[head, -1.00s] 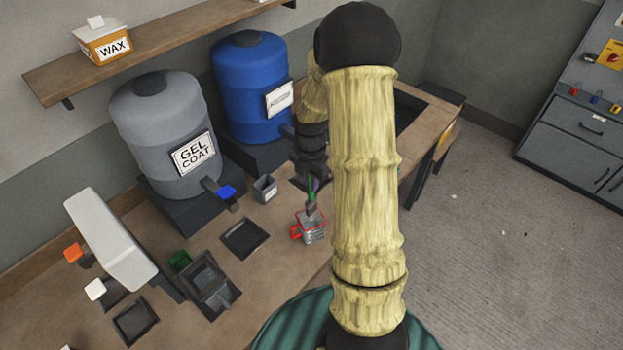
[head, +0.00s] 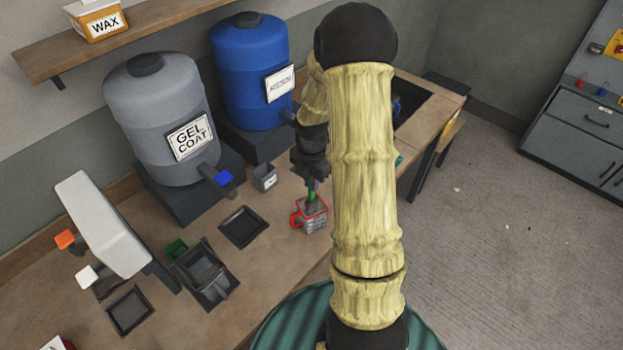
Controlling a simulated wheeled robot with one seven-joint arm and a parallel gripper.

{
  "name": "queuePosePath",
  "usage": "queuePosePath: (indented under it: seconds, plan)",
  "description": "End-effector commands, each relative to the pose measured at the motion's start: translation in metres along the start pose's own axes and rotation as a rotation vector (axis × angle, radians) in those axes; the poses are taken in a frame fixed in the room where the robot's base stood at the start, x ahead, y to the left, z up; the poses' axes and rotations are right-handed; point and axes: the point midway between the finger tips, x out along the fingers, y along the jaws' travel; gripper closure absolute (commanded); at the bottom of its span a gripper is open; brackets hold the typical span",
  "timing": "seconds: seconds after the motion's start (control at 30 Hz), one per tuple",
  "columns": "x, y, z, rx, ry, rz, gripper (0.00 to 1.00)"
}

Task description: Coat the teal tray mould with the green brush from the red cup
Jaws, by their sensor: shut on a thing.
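My gripper (head: 312,186) is dark and points down above the red cup. It is shut on the green handle of the brush (head: 311,194). The brush stands roughly upright with its lower part in the cup, and its bristles are hidden. The red cup (head: 296,220) has a red rim and handle and a greyish wall, and stands near the bench's front edge. A small teal patch (head: 399,161) shows just right of my arm. It may be part of the teal tray mould, but my arm hides the rest.
A grey gel coat drum (head: 150,105) with a blue tap and a blue drum (head: 247,62) stand behind. A small grey cup (head: 265,177), a black tray (head: 243,227) and a dark box-like holder (head: 215,290) are left of the red cup. Bare bench lies between them.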

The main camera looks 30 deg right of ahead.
Motion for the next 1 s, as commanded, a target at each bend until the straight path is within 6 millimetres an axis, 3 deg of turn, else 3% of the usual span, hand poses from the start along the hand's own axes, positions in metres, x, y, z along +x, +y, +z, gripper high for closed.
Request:
queuePosePath:
  seconds: [0.7, 1.0]
  plan:
    - [0.049, 0.000, 0.000, 0.000, 0.001, -0.001, 1.00]
    - [0.060, 0.000, 0.000, 0.001, 0.001, -0.001, 1.00]
